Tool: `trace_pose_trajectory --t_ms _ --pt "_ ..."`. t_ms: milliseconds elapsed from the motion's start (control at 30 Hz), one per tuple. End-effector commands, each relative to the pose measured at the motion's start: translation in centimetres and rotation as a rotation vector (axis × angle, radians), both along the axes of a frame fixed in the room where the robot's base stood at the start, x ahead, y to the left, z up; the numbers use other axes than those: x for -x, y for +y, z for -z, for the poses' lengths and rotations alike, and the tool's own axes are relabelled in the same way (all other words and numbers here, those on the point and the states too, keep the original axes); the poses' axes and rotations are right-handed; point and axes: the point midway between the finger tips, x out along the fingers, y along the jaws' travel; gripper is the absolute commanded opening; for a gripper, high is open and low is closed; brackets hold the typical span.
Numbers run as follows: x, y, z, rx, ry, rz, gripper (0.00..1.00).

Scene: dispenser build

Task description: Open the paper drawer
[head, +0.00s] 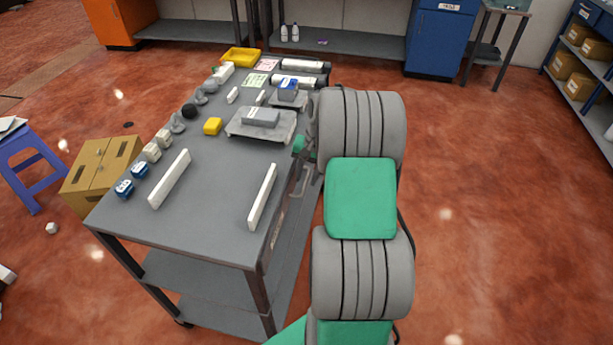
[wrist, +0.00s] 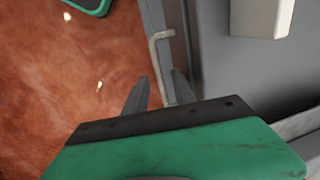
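A grey metal handle (wrist: 158,62), bent at its far end, stands out from the side of the grey cart in the wrist view. My gripper (wrist: 159,77) has its two dark fingers apart, and the handle's bar runs between them. The right finger looks very close to the bar; I cannot tell if they touch. The drawer front is not clearly seen, and I see no drawer pulled out. In the head view the cart's right side (head: 285,222) is partly hidden by my arm, and my gripper's fingers are hidden there.
A cardboard box (head: 100,172) and a blue stool (head: 30,165) stand left. The floor right of the cart is open.

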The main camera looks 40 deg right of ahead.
Motion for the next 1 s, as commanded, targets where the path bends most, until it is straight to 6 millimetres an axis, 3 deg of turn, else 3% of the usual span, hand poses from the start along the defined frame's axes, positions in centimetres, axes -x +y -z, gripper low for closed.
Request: trace_pose_trajectory --t_ms 267,633,1000 --pt "-0.05 0.06 0.28 0.001 -0.001 -0.001 0.31" --pt "-0.06 0.05 0.24 0.001 -0.001 -0.001 0.01" --pt "-0.07 0.05 0.22 0.001 -0.001 -0.001 0.0"
